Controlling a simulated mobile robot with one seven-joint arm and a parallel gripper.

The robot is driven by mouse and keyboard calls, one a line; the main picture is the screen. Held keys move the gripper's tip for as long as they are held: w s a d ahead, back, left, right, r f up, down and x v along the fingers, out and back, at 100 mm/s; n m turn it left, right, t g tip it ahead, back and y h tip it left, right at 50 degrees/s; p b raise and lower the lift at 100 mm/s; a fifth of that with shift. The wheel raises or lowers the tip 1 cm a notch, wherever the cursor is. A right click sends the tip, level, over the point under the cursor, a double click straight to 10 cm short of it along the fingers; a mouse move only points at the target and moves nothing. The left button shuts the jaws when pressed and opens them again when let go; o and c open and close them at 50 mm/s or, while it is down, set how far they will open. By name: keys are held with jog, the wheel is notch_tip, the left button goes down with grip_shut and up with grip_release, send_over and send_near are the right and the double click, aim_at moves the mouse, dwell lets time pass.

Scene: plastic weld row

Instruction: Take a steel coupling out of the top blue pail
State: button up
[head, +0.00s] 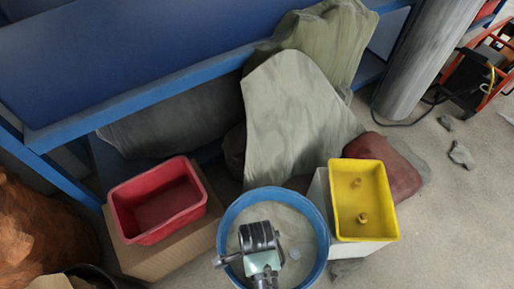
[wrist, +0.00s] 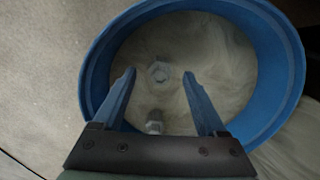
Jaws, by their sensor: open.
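The blue pail (head: 229,215) stands at the bottom centre of the head view, with a pale grey interior. In the wrist view the pail (wrist: 91,75) fills the upper middle. My gripper (wrist: 159,73) is open, its two blue fingers reaching over the pail opening. A grey hex-shaped steel coupling (wrist: 160,73) lies in the pail and appears between the fingertips. A second small steel piece (wrist: 154,122) shows nearer the gripper's palm. Neither looks gripped; how far the fingertips are above them is unclear. In the head view my wrist hides part of the pail's inside.
A red bin (head: 157,232) sits on a cardboard box left of the pail, looking empty. A yellow bin (head: 376,180) with two small fittings stands on a pale box close to its right. Grey-green draped sheets (head: 295,115) rise behind. Open floor (head: 450,220) lies right.

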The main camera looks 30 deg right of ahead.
notch_tip(320, 180, down, 2)
jog(key=shift+f+b, duration=0.15)
jog(key=shift+b, duration=0.2)
grip_shut()
